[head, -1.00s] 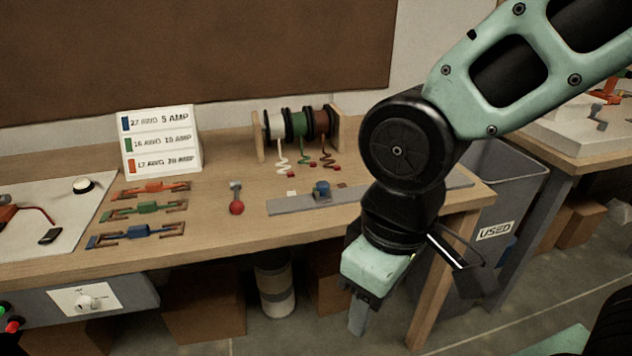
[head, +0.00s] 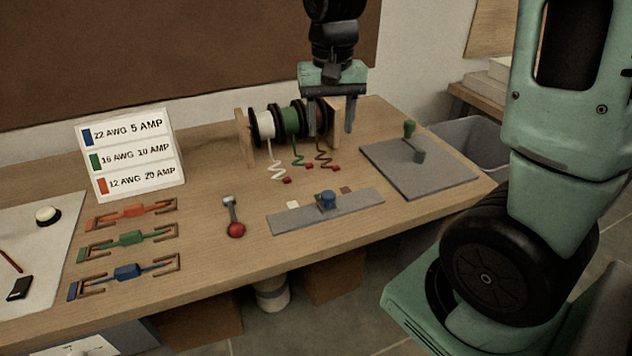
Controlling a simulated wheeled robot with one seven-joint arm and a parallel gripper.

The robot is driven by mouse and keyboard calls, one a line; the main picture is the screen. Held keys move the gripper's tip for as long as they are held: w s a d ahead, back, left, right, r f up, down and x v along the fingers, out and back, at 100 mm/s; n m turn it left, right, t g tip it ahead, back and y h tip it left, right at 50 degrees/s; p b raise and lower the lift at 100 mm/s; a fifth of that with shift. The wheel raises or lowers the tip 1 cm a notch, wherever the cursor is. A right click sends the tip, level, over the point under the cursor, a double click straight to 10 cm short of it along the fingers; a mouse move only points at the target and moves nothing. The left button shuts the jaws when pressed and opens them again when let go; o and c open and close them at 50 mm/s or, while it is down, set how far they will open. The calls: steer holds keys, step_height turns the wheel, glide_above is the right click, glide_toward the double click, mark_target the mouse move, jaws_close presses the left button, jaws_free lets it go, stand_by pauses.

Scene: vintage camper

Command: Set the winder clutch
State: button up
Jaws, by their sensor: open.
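I cannot tell for certain which part is the winder clutch. A grey strip (head: 352,207) on the bench carries a blue knob (head: 327,200), with a white patch and a brown patch behind it. Left of it a lever with a red ball (head: 236,230) lies toward the bench front. A grey plate (head: 440,183) at the right bears a crank with an upright green handle (head: 409,129). My gripper (head: 330,125) is open, pointing down, and overlaps the right end of the spool rack in the head view. Nothing shows between its fingers, apart from the rack behind.
The spool rack (head: 245,137) holds white, green and brown spools with wire tails. A wire gauge card (head: 130,160) stands at the left. Orange (head: 133,211), green (head: 131,239) and blue (head: 128,271) fuse-like pieces lie before it. A grey bin (head: 470,140) stands beyond the right edge.

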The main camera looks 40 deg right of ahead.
mark_target(328, 194)
step_height(328, 194, down, 16)
steer(key=shift+s+f, duration=0.1)
steer(key=shift+f, duration=0.15)
stand_by(0.3)
